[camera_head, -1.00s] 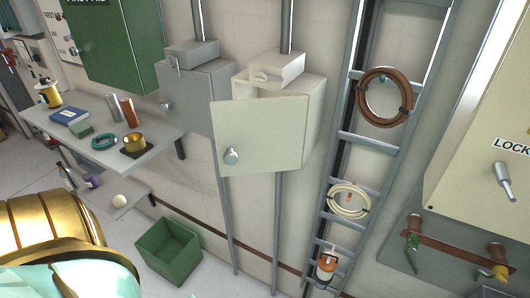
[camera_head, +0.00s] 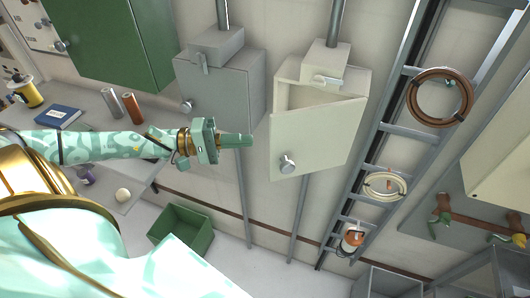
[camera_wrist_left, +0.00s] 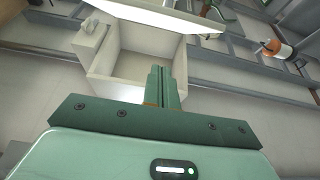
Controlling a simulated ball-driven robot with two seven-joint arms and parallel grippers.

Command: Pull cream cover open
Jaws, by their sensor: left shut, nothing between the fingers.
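The cream cover (camera_head: 315,137) is the door of a cream wall box (camera_head: 288,72). It stands ajar, with its left edge swung out and a gap showing along the top. A round silver knob (camera_head: 287,162) sits low on its left side. My left gripper (camera_head: 236,140) is shut and empty, just left of the cover and apart from it. In the left wrist view, the gripper (camera_wrist_left: 161,85) points towards the open inside of the box (camera_wrist_left: 135,70), and the cover (camera_wrist_left: 150,14) runs across the top. My right gripper is not in view.
A grey box (camera_head: 215,92) hangs left of the cream one, beside a green cabinet (camera_head: 105,45). A ladder rack (camera_head: 405,138) with coiled cables stands to the right. A green bin (camera_head: 181,228) is on the floor below. A shelf (camera_head: 85,112) with small items lies behind my left arm.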

